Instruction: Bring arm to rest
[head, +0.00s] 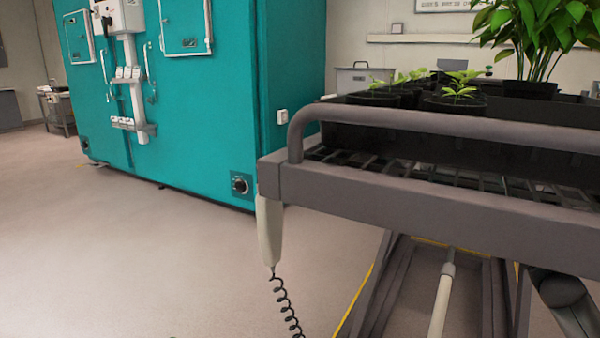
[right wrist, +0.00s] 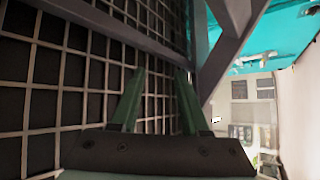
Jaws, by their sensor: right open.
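My right gripper (right wrist: 160,74) shows in the right wrist view with its two green fingers spread apart. Nothing is between them. Beyond the fingers is a wire grid (right wrist: 62,92), with a grey frame bar (right wrist: 145,38) crossing it. I cannot tell whether the fingertips touch either. In the head view a dark rounded link of my right arm (head: 562,292) shows at the lower right, below the trolley's top deck; the fingers are hidden there. My left gripper is in neither view.
A grey trolley (head: 400,195) with a mesh deck fills the right. It carries a black tray (head: 400,142) and potted plants (head: 458,88). A pale handset (head: 269,230) with a coiled cord hangs at its corner. A teal growth chamber (head: 215,110) stands behind. Floor at left is clear.

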